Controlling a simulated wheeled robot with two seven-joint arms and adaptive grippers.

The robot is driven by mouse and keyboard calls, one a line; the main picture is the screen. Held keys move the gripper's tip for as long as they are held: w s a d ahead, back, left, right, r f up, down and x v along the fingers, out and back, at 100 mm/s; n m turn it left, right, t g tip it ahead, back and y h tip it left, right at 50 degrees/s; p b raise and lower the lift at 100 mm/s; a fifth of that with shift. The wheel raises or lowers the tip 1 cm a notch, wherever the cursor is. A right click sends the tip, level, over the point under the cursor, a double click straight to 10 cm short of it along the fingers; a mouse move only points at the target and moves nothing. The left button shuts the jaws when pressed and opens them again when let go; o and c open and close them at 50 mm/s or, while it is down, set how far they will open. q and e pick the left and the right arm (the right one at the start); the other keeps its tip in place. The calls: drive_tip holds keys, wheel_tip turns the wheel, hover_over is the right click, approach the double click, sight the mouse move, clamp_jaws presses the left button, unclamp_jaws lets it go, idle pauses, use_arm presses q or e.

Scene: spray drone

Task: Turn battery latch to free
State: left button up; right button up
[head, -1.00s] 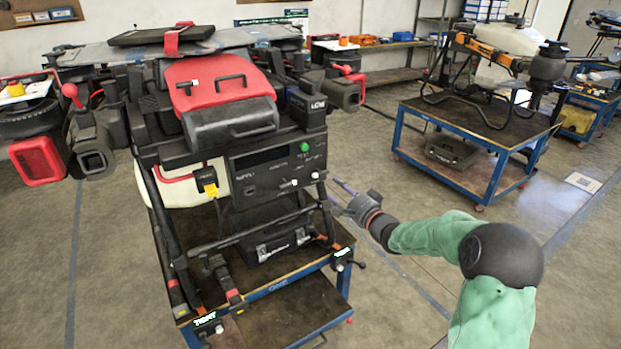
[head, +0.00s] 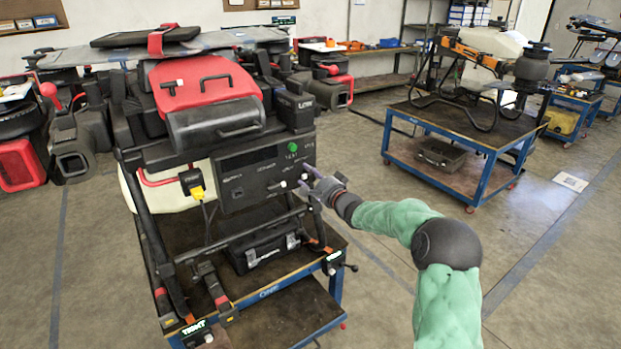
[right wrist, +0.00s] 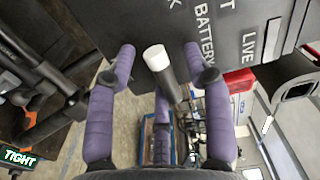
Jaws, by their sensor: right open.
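The spray drone's dark front panel (head: 250,178) is below the red-and-black battery (head: 210,85). In the right wrist view the panel (right wrist: 225,22) shows the word BATTERY and the word LIVE. A dark round handle with a white tip (right wrist: 155,57) stands out from it, seemingly the battery latch. My right gripper (head: 307,178) is at the panel's right edge. Its purple fingers (right wrist: 159,52) are open, one on each side of the handle, with a gap on both sides. My left gripper is not in view.
The drone stands on a blue-framed cart (head: 290,290), with a black case (head: 262,248) under the panel. A yellow connector (head: 197,191) hangs left of the panel. A second cart (head: 470,180) with another drone stands at the right. The floor between is clear.

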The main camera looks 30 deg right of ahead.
clamp_jaws()
drive_tip(key=shift+n, duration=0.4)
drive_tip(key=shift+n+p, duration=0.5)
drive_tip(key=shift+n, duration=0.5)
drive_tip(key=n, duration=0.3)
drive_tip(key=shift+d+n, duration=0.1)
drive_tip(key=shift+n, duration=0.2)
drive_tip(key=n, duration=0.2)
drive_tip(key=shift+f+n, duration=0.15)
drive_tip(key=shift+n, duration=0.15)
drive_tip(key=n, duration=0.3)
drive_tip(key=shift+n+b, duration=0.3)
drive_tip(key=shift+b, duration=0.05)
drive_tip(key=n+b, duration=0.1)
drive_tip(key=n, duration=0.3)
drive_tip(key=shift+n+b, duration=0.4)
drive_tip(key=shift+n, duration=0.3)
drive_tip(key=shift+d+r, duration=0.1)
drive_tip(key=shift+r, duration=0.1)
